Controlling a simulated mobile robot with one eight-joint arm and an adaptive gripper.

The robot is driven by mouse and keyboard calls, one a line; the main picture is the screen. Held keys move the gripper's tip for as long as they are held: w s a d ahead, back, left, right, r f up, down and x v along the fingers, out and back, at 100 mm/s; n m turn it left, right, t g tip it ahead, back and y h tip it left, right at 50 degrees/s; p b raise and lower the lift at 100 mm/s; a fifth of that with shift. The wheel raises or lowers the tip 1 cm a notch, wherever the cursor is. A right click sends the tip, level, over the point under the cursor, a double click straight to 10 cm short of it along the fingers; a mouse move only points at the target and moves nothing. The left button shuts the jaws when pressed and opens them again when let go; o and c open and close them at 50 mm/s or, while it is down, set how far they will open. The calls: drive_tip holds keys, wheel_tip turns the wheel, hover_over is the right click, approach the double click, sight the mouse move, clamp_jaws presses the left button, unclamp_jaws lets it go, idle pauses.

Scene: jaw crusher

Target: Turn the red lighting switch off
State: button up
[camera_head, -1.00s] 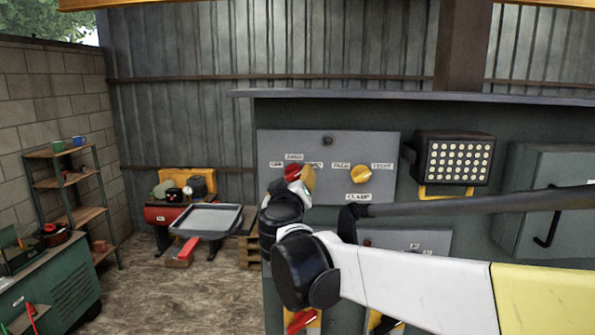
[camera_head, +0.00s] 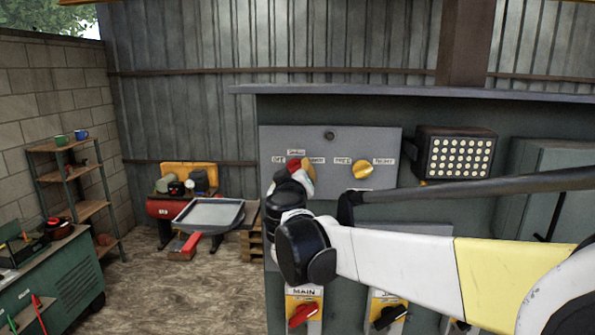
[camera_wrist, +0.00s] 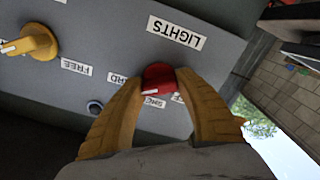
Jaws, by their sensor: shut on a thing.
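The red lighting switch (camera_wrist: 158,75) is a red rotary knob on a grey panel, beside a white "LIGHTS" label (camera_wrist: 176,31). My gripper (camera_wrist: 160,82) has its two yellow-orange fingers closed on opposite sides of the knob. The fingers cover part of the knob and of the small labels around it. In the head view the red knob (camera_head: 294,163) shows just behind my gripper (camera_head: 303,171), at the panel's left side. The knob's exact pointing direction is hard to read.
A yellow knob (camera_head: 362,168) sits right of the red one. A floodlight (camera_head: 458,155) with several pale round lamps stands further right. A red handle (camera_head: 303,314) under a "MAIN" label and a black handle (camera_head: 390,317) are below my arm.

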drive_tip(key=shift+n, duration=0.3)
drive_tip(key=n+b, duration=0.2)
drive_tip(key=n, duration=0.3)
drive_tip(key=shift+b, duration=0.35)
drive_tip(key=n+b, duration=0.1)
drive_tip(key=n, duration=0.5)
drive_tip(key=shift+n+b, duration=0.3)
drive_tip(key=shift+b, duration=0.1)
drive_tip(key=n+b, duration=0.1)
drive_tip(key=n, duration=0.5)
drive_tip(key=n+b, duration=0.1)
drive_tip(key=n, duration=0.4)
drive_tip(key=shift+n, duration=0.3)
drive_tip(key=o, duration=1.2)
drive_tip(key=shift+w, duration=0.1)
